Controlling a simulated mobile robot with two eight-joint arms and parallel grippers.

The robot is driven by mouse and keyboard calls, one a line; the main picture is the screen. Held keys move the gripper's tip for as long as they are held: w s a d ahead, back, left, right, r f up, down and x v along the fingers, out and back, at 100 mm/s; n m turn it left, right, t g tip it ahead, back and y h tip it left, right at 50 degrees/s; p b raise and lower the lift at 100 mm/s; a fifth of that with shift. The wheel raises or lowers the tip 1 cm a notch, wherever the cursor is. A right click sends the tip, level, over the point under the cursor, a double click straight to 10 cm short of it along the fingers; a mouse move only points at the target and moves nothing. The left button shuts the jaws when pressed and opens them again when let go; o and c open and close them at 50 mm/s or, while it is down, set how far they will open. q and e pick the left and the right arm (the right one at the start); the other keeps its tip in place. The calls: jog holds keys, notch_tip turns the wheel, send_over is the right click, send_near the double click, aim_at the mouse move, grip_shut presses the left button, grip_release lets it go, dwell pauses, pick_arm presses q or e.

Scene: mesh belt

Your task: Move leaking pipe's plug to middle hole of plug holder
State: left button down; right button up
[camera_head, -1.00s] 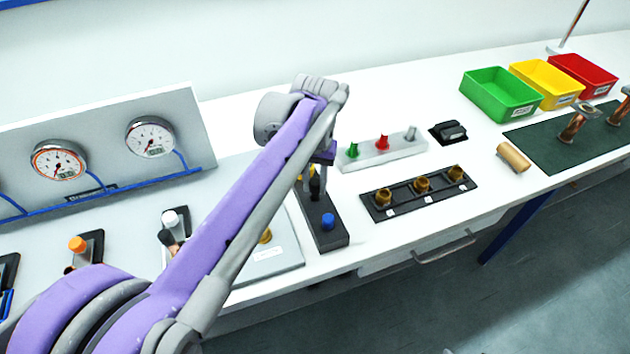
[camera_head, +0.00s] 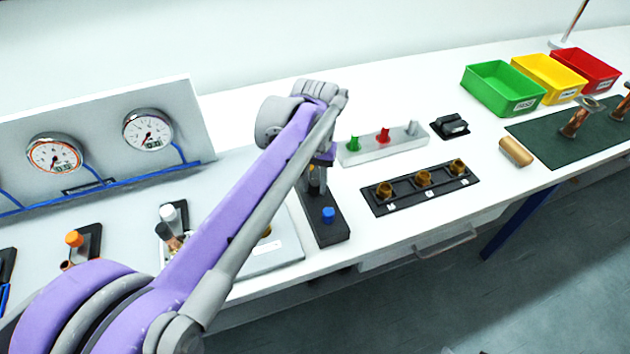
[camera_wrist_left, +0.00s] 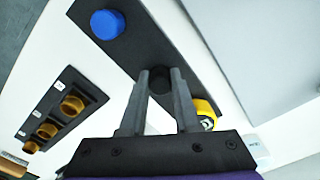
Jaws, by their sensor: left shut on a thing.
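My left gripper (camera_head: 317,182) is over the middle of a black plug holder (camera_head: 327,235), with its fingers pointing down. In the left wrist view the gripper (camera_wrist_left: 160,95) is shut on a dark round plug (camera_wrist_left: 158,84) between the fingertips. The plug is at the holder's middle position; how deep it sits cannot be told. A blue plug (camera_head: 328,214) stands at the holder's near end and also shows in the wrist view (camera_wrist_left: 107,24). A yellow plug (camera_wrist_left: 205,110) is at the other end, partly behind a finger. My right gripper is not in view.
A black strip with brass fittings (camera_head: 423,179) and a white rack with green, red and grey pins (camera_head: 383,147) stand to the right. A panel with gauges (camera_head: 150,131) and valves with orange (camera_head: 74,239) and white (camera_head: 168,212) caps are to the left.

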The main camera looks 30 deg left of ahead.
aim_at(315, 183)
pick_arm(q)
jog(key=c, duration=0.6)
grip_release()
jog(key=shift+o, duration=0.2)
notch_tip(315, 183, up, 11)
jog(key=p, duration=0.1)
jog(key=shift+f, duration=0.15)
